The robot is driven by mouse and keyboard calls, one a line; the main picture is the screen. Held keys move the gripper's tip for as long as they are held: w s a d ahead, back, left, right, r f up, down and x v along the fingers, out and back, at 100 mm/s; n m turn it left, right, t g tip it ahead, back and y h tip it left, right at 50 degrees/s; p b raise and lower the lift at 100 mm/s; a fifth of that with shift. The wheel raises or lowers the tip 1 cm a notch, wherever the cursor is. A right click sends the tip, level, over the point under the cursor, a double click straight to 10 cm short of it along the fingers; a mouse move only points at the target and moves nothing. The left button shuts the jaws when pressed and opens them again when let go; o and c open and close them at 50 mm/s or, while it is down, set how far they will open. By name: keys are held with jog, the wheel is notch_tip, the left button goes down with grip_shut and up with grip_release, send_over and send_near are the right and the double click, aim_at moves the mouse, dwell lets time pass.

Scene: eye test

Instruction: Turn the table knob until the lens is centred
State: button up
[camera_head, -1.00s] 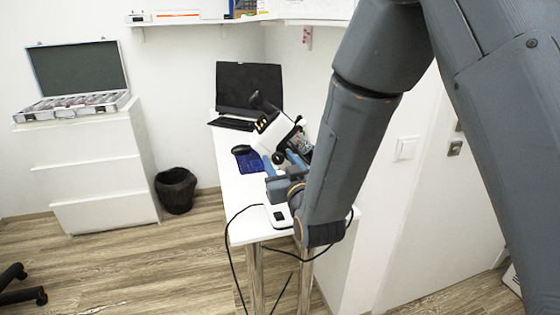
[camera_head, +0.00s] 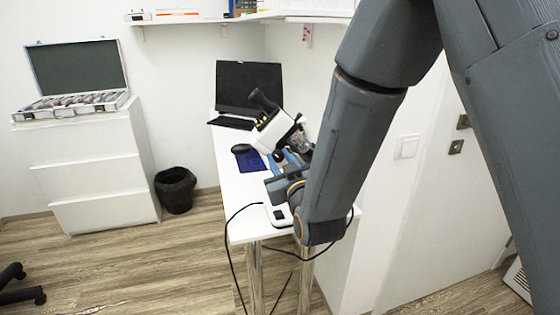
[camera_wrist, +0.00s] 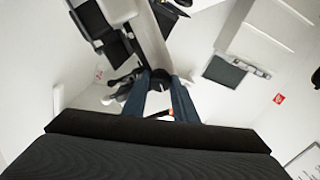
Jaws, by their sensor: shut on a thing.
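A white instrument with a black eyepiece (camera_head: 275,130) stands tilted on the white desk. A small dark round knob (camera_head: 277,155) shows low on its near side. My gripper (camera_head: 280,160) reaches it from the near side, with blue fingers. In the wrist view my gripper (camera_wrist: 160,88) has its two fingertips closed in on a dark round knob (camera_wrist: 160,76). My gripper is shut on this knob. My wrist hides part of the instrument's base in the head view. I cannot make out the lens or whether it is centred.
The desk (camera_head: 229,190) also holds a laptop (camera_head: 248,88), a dark mouse (camera_head: 240,148) and a blue mat (camera_head: 250,163). Black cables (camera_head: 229,250) hang at its near end.

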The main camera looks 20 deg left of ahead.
jog(key=o, duration=1)
jog(key=shift+o, duration=0.2)
jog(key=shift+s, duration=0.1)
jog(key=b+v, duration=0.1)
jog(key=v, duration=0.6)
jog(key=shift+s+d, duration=0.2)
jog(key=shift+s, duration=0.1)
